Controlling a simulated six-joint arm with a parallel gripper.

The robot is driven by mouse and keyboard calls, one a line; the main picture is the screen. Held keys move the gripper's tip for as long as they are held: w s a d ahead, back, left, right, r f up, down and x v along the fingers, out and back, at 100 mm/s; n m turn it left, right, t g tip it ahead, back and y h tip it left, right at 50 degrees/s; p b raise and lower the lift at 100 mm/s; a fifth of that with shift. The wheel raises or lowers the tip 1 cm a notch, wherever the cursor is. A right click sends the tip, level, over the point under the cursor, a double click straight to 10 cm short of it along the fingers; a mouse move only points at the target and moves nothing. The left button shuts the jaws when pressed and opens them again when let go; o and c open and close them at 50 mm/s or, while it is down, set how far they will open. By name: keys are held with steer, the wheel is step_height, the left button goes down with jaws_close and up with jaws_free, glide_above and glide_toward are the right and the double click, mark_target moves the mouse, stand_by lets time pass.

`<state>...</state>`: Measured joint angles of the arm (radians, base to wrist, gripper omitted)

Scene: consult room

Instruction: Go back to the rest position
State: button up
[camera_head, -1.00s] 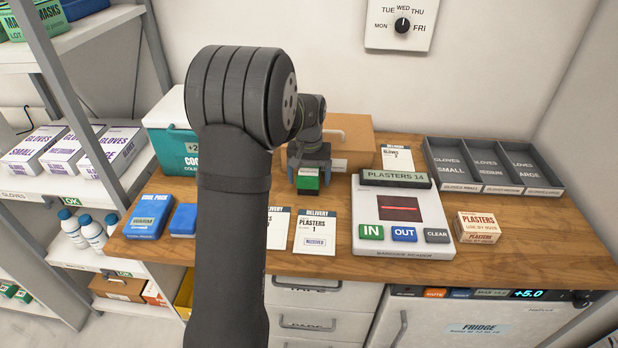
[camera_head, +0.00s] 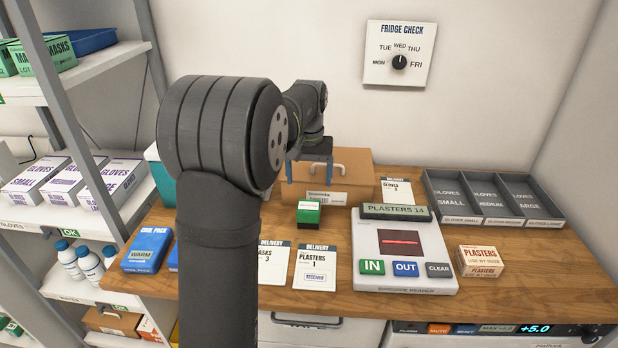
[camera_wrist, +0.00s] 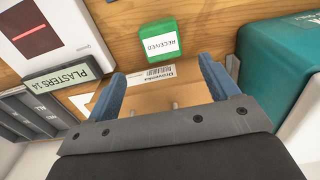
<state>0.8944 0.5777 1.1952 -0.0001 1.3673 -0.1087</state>
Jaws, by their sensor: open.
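My gripper (camera_head: 313,166) is open and empty above the wooden counter, in front of the cardboard box (camera_head: 352,180). In the wrist view my gripper (camera_wrist: 162,82) shows its two blue fingers spread apart. A small green stamp block (camera_head: 308,212) stands on the counter below my gripper, apart from it. In the wrist view the green block (camera_wrist: 162,38) carries a white label reading RECEIVED and lies beyond the fingertips.
A barcode reader (camera_head: 367,246) with IN, OUT and CLEAR buttons stands right of the block. A plasters box (camera_head: 481,261), grey glove trays (camera_head: 494,196) and delivery cards (camera_head: 315,268) are on the counter. A shelf with glove boxes (camera_head: 110,182) is at the left.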

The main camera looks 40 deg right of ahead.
mark_target(309, 206)
steer(key=shift+f, duration=0.1)
step_height(309, 206, down, 12)
steer(key=shift+f, duration=0.25)
steer(key=shift+r, duration=2.25)
